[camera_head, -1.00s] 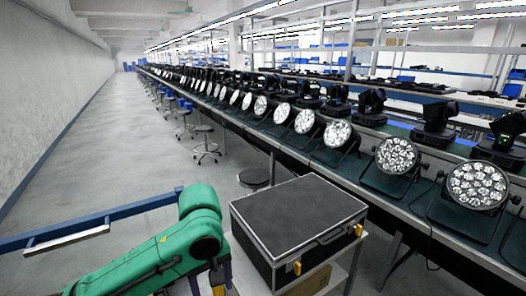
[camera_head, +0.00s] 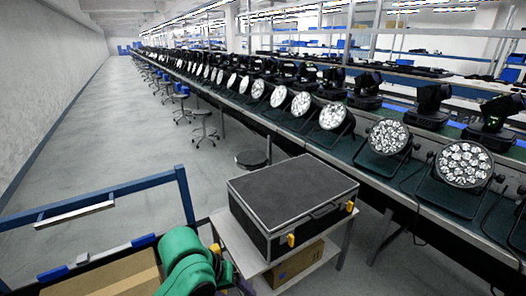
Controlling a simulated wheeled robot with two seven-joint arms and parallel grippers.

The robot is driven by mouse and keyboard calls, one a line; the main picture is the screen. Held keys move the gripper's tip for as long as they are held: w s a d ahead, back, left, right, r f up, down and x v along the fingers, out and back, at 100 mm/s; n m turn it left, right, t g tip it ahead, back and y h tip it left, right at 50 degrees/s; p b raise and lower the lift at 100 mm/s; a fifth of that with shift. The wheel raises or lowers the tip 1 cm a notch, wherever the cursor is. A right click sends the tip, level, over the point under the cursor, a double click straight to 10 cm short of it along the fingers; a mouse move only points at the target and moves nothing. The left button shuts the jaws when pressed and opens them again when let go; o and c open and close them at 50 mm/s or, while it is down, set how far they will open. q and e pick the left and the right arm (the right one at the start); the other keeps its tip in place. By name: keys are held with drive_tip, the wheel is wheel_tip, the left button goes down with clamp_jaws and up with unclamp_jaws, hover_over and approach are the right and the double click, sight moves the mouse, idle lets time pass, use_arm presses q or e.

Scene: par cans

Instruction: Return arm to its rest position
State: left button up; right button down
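A green arm link of mine (camera_head: 184,262) shows at the bottom, left of the black case. The gripper on this arm is not visible, and no other gripper is in view. A black flight case (camera_head: 292,200) with metal edges and yellow latches stands closed on a grey cart (camera_head: 240,254). Several par cans with round, clustered lenses stand in a row on the long bench, the nearest being a par can (camera_head: 463,165) and a second par can (camera_head: 389,137).
Another carton (camera_head: 295,264) sits on the cart's lower shelf. A long bench (camera_head: 345,172) runs along the right. Stools (camera_head: 203,127) line it. The grey aisle floor (camera_head: 90,130) is clear.

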use_arm(q)
drive_tip(key=s+a+f+m+t+y, duration=0.1)
drive_tip(key=s+a+f, duration=0.2)
drive_tip(key=a, duration=0.3)
drive_tip(key=s+a+f+m+y, duration=0.1)
drive_tip(key=s+a+f, duration=0.2)
drive_tip(key=s+a, duration=0.15)
drive_tip(key=s+a+f+t+y, duration=0.1)
drive_tip(key=s+a+f+y, duration=0.15)
drive_tip(key=a, duration=0.35)
wheel_tip(320, 180, down, 24)
drive_tip(key=s+g+b, duration=0.2)
drive_tip(key=s+a+f+m+g+b, duration=0.1)
drive_tip(key=s+a+f+b, duration=0.1)
drive_tip(key=s+f, duration=1.5)
drive_tip(key=shift+s+a+f, duration=0.2)
drive_tip(key=shift+a+f, duration=0.4)
drive_tip(key=shift+f, duration=0.3)
drive_tip(key=shift+h, duration=0.25)
